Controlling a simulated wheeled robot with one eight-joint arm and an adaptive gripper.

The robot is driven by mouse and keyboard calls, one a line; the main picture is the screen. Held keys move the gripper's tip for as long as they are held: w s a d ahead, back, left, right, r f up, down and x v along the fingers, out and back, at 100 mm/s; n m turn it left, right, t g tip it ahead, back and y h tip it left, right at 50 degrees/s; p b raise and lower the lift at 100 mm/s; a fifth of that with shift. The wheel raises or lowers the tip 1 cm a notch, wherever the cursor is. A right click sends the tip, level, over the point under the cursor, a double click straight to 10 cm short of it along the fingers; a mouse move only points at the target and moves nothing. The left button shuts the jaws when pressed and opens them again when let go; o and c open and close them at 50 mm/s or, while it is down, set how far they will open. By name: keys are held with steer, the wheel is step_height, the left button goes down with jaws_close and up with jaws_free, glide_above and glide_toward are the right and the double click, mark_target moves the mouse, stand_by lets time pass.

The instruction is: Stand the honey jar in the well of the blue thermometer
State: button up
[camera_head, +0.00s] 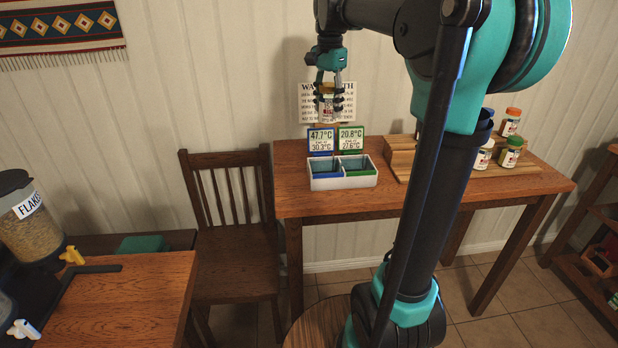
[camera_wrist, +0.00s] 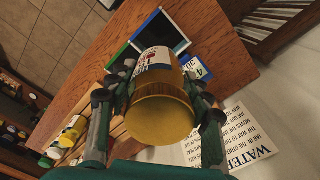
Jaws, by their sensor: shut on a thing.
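My gripper (camera_head: 328,92) is shut on a jar (camera_head: 327,108) with a white label, held upright above the table. In the wrist view the jar's gold lid (camera_wrist: 160,118) faces me between my fingers (camera_wrist: 160,100); its label is only partly visible, and I cannot read the name. Below it in the head view stands a white two-well bath (camera_head: 328,183). The blue thermometer (camera_head: 321,140), reading 47.7°C over 30.3°C, stands behind the left, blue-edged well (camera_head: 325,166). The green thermometer (camera_head: 351,139) stands behind the right, green-edged well (camera_head: 356,164). Both wells look empty of jars.
A water bath sign (camera_head: 342,100) stands behind my gripper and also shows in the wrist view (camera_wrist: 240,140). A wooden rack (camera_head: 403,158) with several jars, one green-lidded (camera_head: 511,152), is at the right. A chair (camera_head: 235,235) stands left of the table (camera_head: 290,165).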

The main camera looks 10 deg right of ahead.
step_height(320, 180, down, 20)
steer(key=shift+r, duration=0.2)
steer(key=shift+f, duration=0.1)
stand_by(0.3)
steer(key=o, duration=1.1)
steer(key=shift+c, duration=0.2)
step_height(320, 180, up, 12)
stand_by(2.4)
